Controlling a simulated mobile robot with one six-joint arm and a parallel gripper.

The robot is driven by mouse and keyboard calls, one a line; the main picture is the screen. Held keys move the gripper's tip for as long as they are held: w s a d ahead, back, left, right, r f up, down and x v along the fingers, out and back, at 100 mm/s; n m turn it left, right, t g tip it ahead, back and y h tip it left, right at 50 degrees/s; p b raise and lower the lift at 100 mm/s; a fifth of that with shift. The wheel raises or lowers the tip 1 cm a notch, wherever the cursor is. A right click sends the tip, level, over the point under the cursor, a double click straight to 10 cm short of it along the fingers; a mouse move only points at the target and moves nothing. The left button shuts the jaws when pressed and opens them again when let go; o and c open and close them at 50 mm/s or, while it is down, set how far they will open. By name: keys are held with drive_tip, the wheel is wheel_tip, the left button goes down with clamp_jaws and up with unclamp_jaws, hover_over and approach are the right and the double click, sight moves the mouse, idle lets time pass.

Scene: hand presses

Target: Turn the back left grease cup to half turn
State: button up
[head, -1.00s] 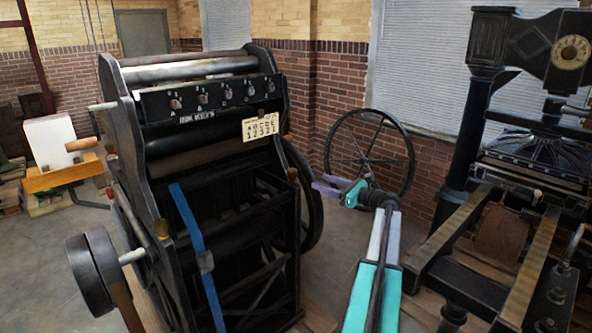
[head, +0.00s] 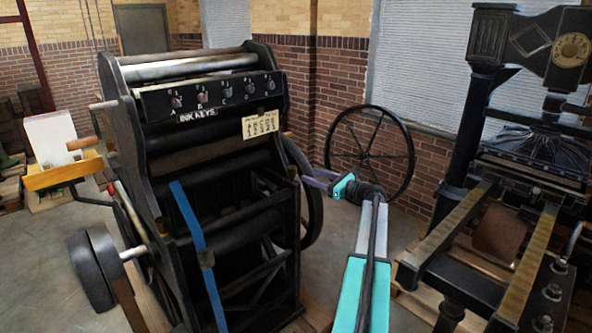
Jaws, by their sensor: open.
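I cannot tell which of these, if either, is the back left grease cup, and no turn mark is readable. My gripper (head: 309,177), with purple fingers and a teal body, is open at the right of the press.
The black press (head: 215,140) has a row of small levers, a letter card (head: 260,124) and a blue strap (head: 190,222). A large spoked wheel (head: 408,150) stands behind my arm. Another press (head: 520,215) fills the right. Open floor lies between the presses.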

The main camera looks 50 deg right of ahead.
sight(295, 170)
drive_tip(key=w, duration=0.3)
drive_tip(key=w+p, duration=0.1)
drive_tip(key=w, duration=0.2)
drive_tip(key=w+a, duration=0.1)
drive_tip(key=w, duration=0.1)
drive_tip(key=shift+w+p, duration=0.35)
drive_tip(key=shift+w, duration=0.05)
drive_tip(key=c, duration=1)
drive_tip(key=shift+a, duration=0.1)
drive_tip(key=shift+c, duration=0.2)
drive_tip(key=shift+a+m+h, duration=0.15)
drive_tip(key=shift+m+h, duration=0.15)
drive_tip(key=shift+h, duration=0.2)
drive_tip(key=shift+a+m+h+b, duration=0.1)
drive_tip(key=shift+m+h+b, duration=0.25)
drive_tip(key=shift+m+h, duration=0.75)
drive_tip(key=shift+h, duration=0.6)
